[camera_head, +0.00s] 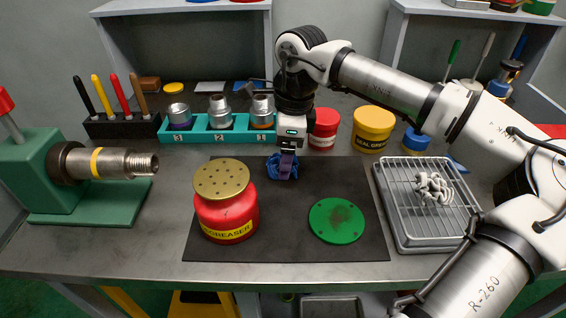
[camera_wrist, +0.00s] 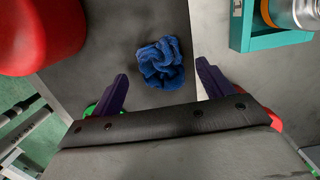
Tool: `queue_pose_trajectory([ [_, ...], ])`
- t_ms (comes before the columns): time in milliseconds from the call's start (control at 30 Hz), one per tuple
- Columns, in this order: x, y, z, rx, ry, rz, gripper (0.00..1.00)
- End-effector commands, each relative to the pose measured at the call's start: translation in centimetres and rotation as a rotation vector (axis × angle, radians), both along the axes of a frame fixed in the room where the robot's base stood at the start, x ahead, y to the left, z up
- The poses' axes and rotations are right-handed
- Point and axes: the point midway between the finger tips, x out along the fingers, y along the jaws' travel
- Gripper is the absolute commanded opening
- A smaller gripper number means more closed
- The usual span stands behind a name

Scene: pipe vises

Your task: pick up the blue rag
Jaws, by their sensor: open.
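The blue rag (camera_head: 276,167) lies crumpled on the dark mat, right of the red degreaser can, partly hidden behind my gripper. In the wrist view the rag (camera_wrist: 161,64) is whole, a little beyond the fingertips and between their lines. My gripper (camera_head: 287,163) points down over the rag. In the wrist view my gripper (camera_wrist: 162,85) has its two purple fingers wide apart, with nothing between them. Whether the fingers touch the rag cannot be told from the head view.
A red degreaser can (camera_head: 226,212) with a perforated brass lid stands left of the rag. A green disc (camera_head: 337,221) lies on the mat (camera_head: 285,238). A teal socket holder (camera_head: 240,136) stands behind. A grey rack tray (camera_head: 400,230) holds white rope at right. The mat's front is clear.

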Motion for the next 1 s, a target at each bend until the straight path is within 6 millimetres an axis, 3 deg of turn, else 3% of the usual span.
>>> queue_pose_trajectory([
  [133,0.0,0.2,-1.9,0.001,0.000,0.000,0.79],
  [367,0.0,0.3,-2.1,0.001,-0.002,-0.001,0.78],
  [733,0.0,0.3,-2.1,0.001,-0.001,0.000,0.30],
  [1000,0.0,0.3,-2.1,0.001,-0.001,0.000,0.29],
])
